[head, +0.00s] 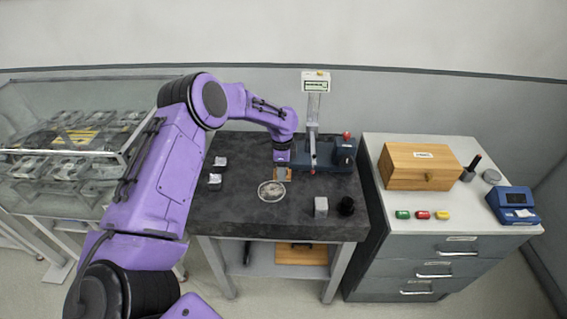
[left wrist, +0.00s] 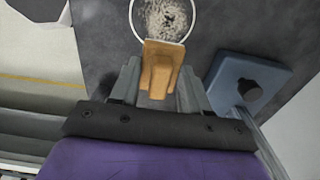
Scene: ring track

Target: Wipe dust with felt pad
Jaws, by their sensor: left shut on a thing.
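My left gripper (left wrist: 158,85) is shut on a tan block-shaped pad (left wrist: 162,68) in the left wrist view. In the head view the left gripper (head: 282,166) is over the dark worktop, with the tan pad (head: 284,175) under it. A white ring outline (head: 271,191) with grey dust specks inside lies on the worktop, and the dust (left wrist: 163,17) shows at the top of the left wrist view. The pad is at the ring's edge, on the far side in the head view. I cannot tell whether it touches the worktop. My right gripper is not in view.
A blue-based stand (head: 322,155) with a display is behind the pad, close to the gripper. A grey block (head: 321,207) and a black cup (head: 346,206) stand right of the ring. Small pale blocks (head: 216,179) lie left. A wooden box (head: 418,167) sits on the right cabinet.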

